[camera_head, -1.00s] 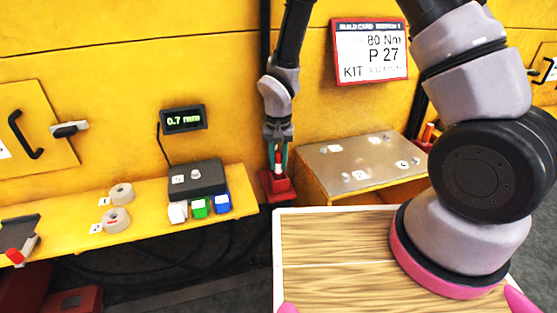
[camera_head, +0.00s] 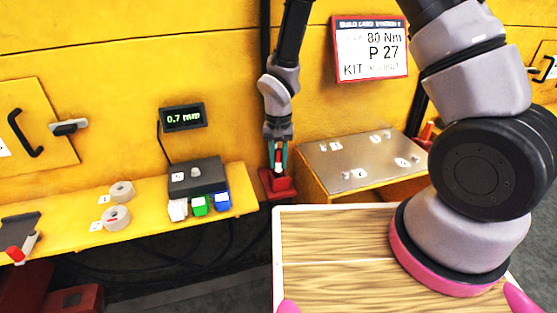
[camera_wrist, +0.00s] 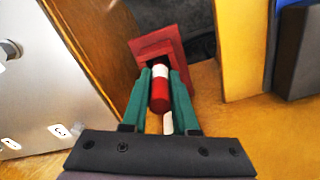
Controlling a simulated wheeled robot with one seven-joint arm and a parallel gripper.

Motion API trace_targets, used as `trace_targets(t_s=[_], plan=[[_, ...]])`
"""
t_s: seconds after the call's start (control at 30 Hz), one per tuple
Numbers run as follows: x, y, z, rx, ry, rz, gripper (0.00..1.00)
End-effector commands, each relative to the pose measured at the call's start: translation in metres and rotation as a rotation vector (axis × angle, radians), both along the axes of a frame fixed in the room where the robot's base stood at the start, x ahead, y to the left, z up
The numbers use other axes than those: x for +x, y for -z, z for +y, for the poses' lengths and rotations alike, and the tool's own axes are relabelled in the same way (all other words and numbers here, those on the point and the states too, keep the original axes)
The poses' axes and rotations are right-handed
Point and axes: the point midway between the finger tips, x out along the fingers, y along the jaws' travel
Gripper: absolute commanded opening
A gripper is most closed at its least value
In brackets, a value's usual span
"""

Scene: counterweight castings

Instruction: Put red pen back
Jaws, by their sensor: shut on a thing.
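The red pen (camera_wrist: 159,95) has a red body with a white band, and it shows between the green fingers of my gripper (camera_wrist: 160,80) in the wrist view. My gripper is shut on it. In the head view the pen (camera_head: 278,157) is upright between the fingers of my gripper (camera_head: 277,165). A red stepped holder (camera_wrist: 155,45) lies at the pen's far end in the wrist view, and directly below it in the head view (camera_head: 279,186). The pen's tip meets the holder or is inside it; I cannot tell how deep.
A metal-topped yellow bench (camera_head: 320,175) stands close right of the holder. To the left, a yellow shelf (camera_head: 150,222) carries a dark box (camera_head: 195,177), white, green and blue blocks, and two rings. A wood-grained top (camera_head: 335,245) is in front.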

Motion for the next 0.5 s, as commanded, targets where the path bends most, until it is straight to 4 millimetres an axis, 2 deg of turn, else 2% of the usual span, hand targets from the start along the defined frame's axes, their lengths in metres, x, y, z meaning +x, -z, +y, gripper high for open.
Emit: trace_targets(t_s=[0.27,0.3,0.33,0.37,0.5], plan=[[0.0001,0.0034,-0.0001,0.000,0.000,0.000,0.00],[0.0002,0.0031,0.0000,0.000,0.000,0.000,0.43],[0.0002,0.0031,0.0000,0.000,0.000,0.000,0.54],[0.0002,0.0031,0.0000,0.000,0.000,0.000,0.62],[0.0001,0.0031,0.0001,0.000,0.000,0.000,0.62]])
